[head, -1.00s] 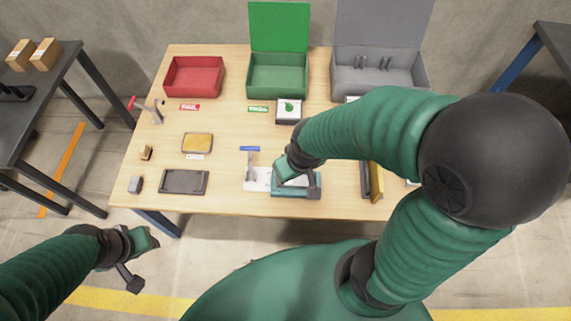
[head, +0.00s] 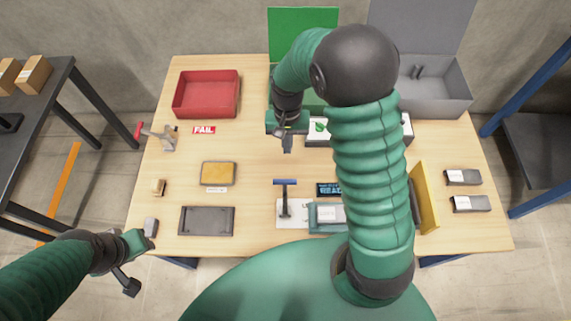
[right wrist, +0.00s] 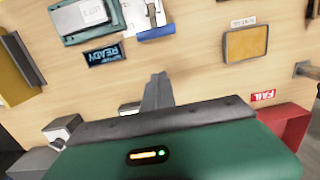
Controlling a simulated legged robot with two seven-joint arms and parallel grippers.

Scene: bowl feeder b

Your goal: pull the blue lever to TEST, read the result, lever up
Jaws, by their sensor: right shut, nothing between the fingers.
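The blue lever (head: 285,183) has a blue crossbar on a grey post, standing up from a white base plate (head: 292,218). Its blue bar (right wrist: 157,33) also shows in the right wrist view. Beside it, a teal fixture (head: 314,230) holds a grey unit with a white label (head: 331,213). A small dark display (head: 329,188) shows cyan text, seemingly READY in the right wrist view (right wrist: 103,55). My right gripper (head: 287,148) is shut and empty, beyond the lever near the green bin, apart from the lever. My left gripper (head: 129,285) hangs off the table's front left; its jaw state is unclear.
A red bin (head: 207,94) with a FAIL label, a green bin (head: 268,100) and a grey bin (head: 447,87) stand at the back. A red-handled clamp (head: 163,138), yellow pad (head: 218,174), dark tray (head: 207,221) and yellow upright plate (head: 425,200) are also on the table.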

